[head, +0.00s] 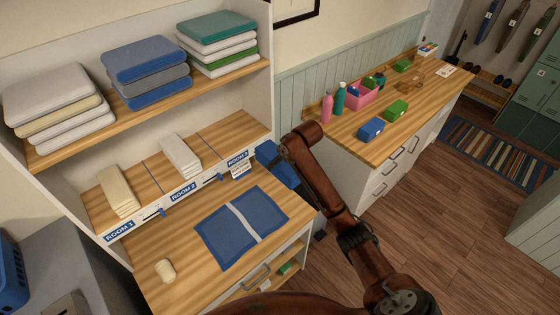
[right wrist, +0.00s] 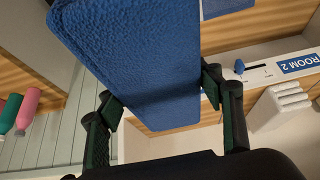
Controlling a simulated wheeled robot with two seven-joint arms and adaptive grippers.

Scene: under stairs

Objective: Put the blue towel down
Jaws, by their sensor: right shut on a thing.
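The blue towel (head: 275,163) is folded and held up at the right end of the middle shelf, in front of it. In the right wrist view the blue towel (right wrist: 135,50) sits between the two fingers of my right gripper (right wrist: 165,100), which is shut on it. In the head view my right arm hides most of that gripper (head: 284,155). The middle shelf (head: 217,139) has labelled sections: a cream towel (head: 118,190) at Room 1, a white towel (head: 180,155) at Room 2, and a bare section at the right. My left gripper is out of view.
A blue mat (head: 215,235) with a pale stripe lies on the lower counter (head: 150,240), beside a cream, rounded object (head: 165,270). Several folded towels (head: 145,70) fill the upper shelf. A side counter (head: 430,95) holds bottles, a pink bin (head: 362,97) and small boxes.

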